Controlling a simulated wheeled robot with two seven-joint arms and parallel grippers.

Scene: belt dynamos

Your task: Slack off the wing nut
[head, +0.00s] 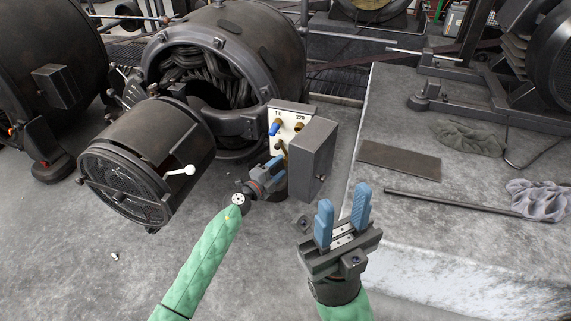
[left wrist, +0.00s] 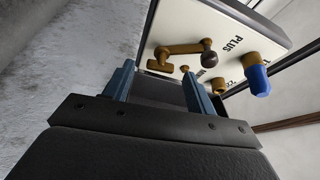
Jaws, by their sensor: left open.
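A white terminal panel (head: 291,118) sits in an open grey box on the dark dynamo. In the left wrist view the panel (left wrist: 225,28) is marked PLUS and carries a brass link bar (left wrist: 188,48). A brass piece that looks like the wing nut (left wrist: 159,63) stands at the bar's left end. My left gripper (head: 271,168) is at the panel's lower front. In its wrist view the blue fingers (left wrist: 158,70) are open, with the brass piece showing beyond the gap; contact cannot be told. My right gripper (head: 342,210) is open and empty, fingers up, right of the box.
A blue-capped brass terminal (left wrist: 257,78) and another brass post (left wrist: 219,85) stand close by on the panel. The box's grey door (head: 312,156) hangs open on the right. A stone plinth (head: 410,110) bears a rod (head: 435,203) and rags (head: 470,138). The floor at front left is mostly clear.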

